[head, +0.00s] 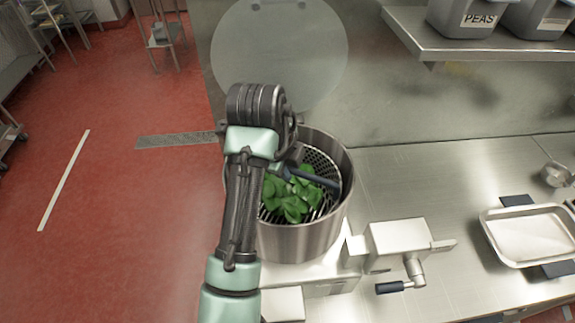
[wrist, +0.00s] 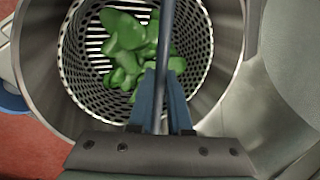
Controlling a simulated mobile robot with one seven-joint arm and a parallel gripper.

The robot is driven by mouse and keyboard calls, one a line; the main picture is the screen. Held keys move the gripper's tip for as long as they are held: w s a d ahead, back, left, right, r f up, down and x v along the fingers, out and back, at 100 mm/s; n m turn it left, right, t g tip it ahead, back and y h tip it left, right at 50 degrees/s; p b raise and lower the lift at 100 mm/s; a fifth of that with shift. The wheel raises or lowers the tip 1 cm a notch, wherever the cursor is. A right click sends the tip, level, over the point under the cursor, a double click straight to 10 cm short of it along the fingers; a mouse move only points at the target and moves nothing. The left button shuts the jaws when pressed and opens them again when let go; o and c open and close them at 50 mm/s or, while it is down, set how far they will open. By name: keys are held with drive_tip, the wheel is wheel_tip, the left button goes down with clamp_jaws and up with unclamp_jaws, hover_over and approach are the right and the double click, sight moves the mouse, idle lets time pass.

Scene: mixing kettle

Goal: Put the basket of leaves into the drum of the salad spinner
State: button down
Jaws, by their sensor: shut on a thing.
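The salad spinner's drum (head: 290,243) is a wide steel cylinder, open at the top. The perforated metal basket (head: 322,162) is inside the drum's mouth, with green leaves (head: 290,200) in it. In the wrist view the basket (wrist: 82,75) appears within the drum's wall (wrist: 32,65), slightly off centre; I cannot tell whether it rests on the bottom. A blue-grey handle bar (head: 318,179) crosses above the leaves. My gripper (wrist: 161,88) is shut on this handle (wrist: 167,30), over the basket. My arm hides the drum's left side in the head view.
A round lid (head: 285,50) stands raised behind the drum. A crank box (head: 398,243) with a dark-handled crank is at the drum's right. A steel tray (head: 530,235) lies farther right on the counter (head: 450,200). A shelf (head: 440,45) with grey bins hangs at upper right.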

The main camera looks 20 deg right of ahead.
drive_tip(key=shift+f, duration=0.15)
drive_tip(key=shift+c, duration=1.4)
unclamp_jaws()
drive_tip(key=p+v, duration=0.5)
drive_tip(key=v, duration=0.2)
idle(0.4)
